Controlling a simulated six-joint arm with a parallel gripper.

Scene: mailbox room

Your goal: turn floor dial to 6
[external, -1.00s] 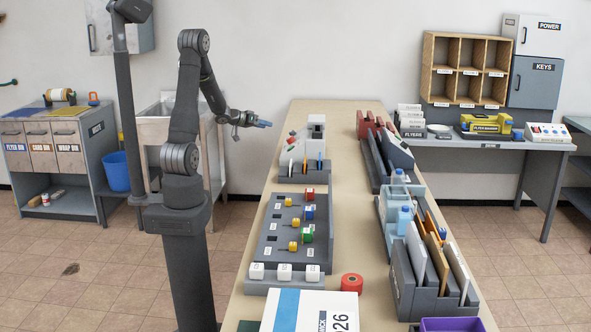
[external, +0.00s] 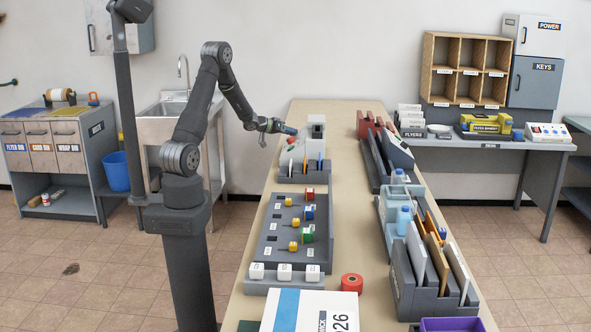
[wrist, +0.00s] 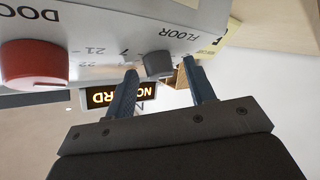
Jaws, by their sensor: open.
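The floor dial (wrist: 158,64) is a small grey knob on a white panel, beside the upside-down word FLOOR in the wrist view. My gripper (wrist: 160,72) is open, with one blue-grey fingertip on each side of the dial as seen there. I cannot tell whether the fingers touch it. The dial's setting is not readable. In the external view my gripper (external: 291,130) is at the left side of the white control box (external: 317,124) at the bench's far end; the dial is too small to make out there.
A larger red knob (wrist: 35,64) sits on the same panel, left of the dial in the wrist view. A dark sign with yellow letters (wrist: 118,96) lies behind the fingers. A grey holder (external: 303,172) with upright cards stands just in front of the control box.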

